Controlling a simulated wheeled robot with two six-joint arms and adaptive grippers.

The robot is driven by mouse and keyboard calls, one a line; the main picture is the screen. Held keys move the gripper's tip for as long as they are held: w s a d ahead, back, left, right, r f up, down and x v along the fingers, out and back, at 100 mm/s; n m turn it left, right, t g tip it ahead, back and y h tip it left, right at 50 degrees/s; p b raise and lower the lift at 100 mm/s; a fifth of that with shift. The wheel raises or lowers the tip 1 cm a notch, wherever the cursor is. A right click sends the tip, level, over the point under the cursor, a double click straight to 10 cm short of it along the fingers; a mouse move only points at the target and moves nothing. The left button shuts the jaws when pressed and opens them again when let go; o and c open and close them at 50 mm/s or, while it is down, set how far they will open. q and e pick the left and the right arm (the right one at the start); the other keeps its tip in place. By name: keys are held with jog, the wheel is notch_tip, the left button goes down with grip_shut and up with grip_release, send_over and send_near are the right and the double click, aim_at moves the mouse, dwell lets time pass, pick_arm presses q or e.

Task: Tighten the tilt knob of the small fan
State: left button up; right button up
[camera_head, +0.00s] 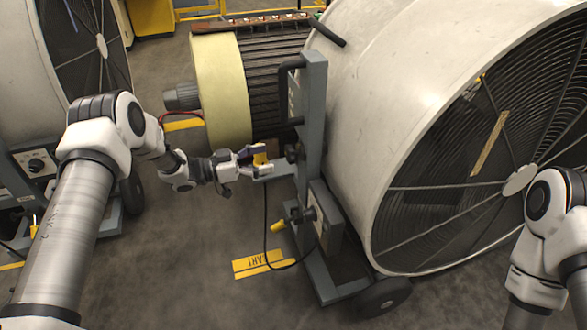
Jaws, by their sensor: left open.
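A large pale drum fan (370,100) with a dark wire grille fills the right of the view on a grey wheeled stand. A dark knob (292,152) sticks out from the left side of the stand's upright (314,110). This looks like the tilt knob, but it is small and partly hard to make out. My left gripper (262,161) is open just left of this knob, its fingers pointing toward it. I see nothing between the fingers for certain. My right arm (545,220) shows at the right edge, with its gripper out of view.
A motor-like cylinder with a cream ring (222,90) stands behind my left gripper. A control box (325,213) with a dark knob and hanging black cable sits lower on the stand. Another fan (85,50) stands at left. Floor between is clear beside a yellow label (257,263).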

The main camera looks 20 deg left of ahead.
aim_at(287, 154)
pick_arm(q)
jog(key=b+x, duration=0.2)
jog(key=x, duration=0.4)
jog(key=shift+d, duration=0.1)
jog(key=shift+w+d+r, duration=0.1)
jog(key=shift+w+d, duration=0.2)
jog(key=shift+d, duration=0.05)
jog(key=c, duration=1.2)
